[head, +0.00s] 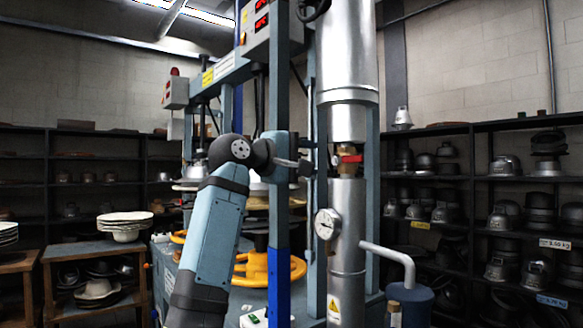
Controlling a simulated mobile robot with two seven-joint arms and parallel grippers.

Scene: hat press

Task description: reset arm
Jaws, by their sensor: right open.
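My right arm rises from the bottom, left of centre, bends at a dark joint and points to the right. My right gripper (305,165) is at its end, small and seen from the side, in front of the press column. It is open, and I see nothing held in it. A red-handled valve (350,159) on the silver pipe appears just right of the gripper in the picture; I cannot tell the depth gap between them. My left gripper is not in view.
The hat press (226,68) with its thick silver pipe (346,250) and a gauge (327,223) fills the middle. Yellow handwheels (252,268) sit low behind my arm. Shelves of metal hat moulds (480,190) stand right. A wooden table (88,251) with hats stands left.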

